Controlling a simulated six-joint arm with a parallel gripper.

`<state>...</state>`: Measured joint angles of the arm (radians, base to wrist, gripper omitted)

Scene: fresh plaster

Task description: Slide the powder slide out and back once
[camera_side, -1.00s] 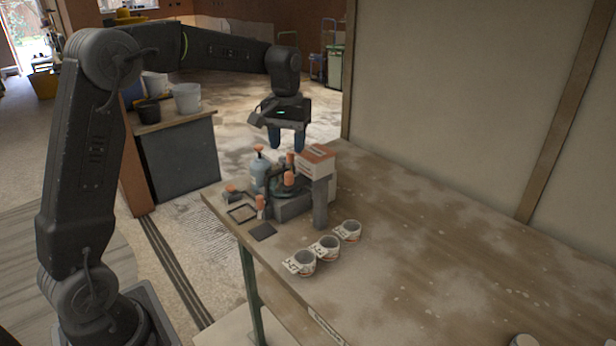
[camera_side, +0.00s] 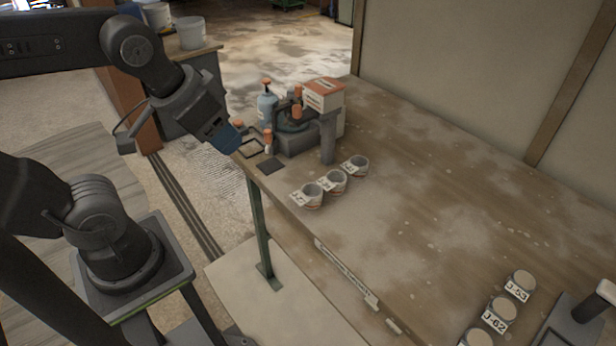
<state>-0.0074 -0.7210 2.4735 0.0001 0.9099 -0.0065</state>
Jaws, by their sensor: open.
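A dark machine (camera_side: 296,137) with orange knobs and a grey base stands near the far left corner of the table. Which of its parts is the powder slide cannot be told at this size. An upright orange-topped piece (camera_side: 267,139) stands at its left front. My gripper (camera_side: 228,141), with blue fingertips, is at the table's left edge, left of the machine and apart from it. It is tilted down to the right, open, with nothing seen between the fingers. The fingers overlap in this view, and the gap is hardly visible.
A blue bottle (camera_side: 266,107) and an orange-and-white box (camera_side: 323,95) crowd the machine. A grey post (camera_side: 327,139) stands in front. A dark square pad (camera_side: 271,166) lies near the edge. Labelled cups (camera_side: 334,181) stand nearby; labelled jars (camera_side: 502,309) stand front right. The table's middle is clear.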

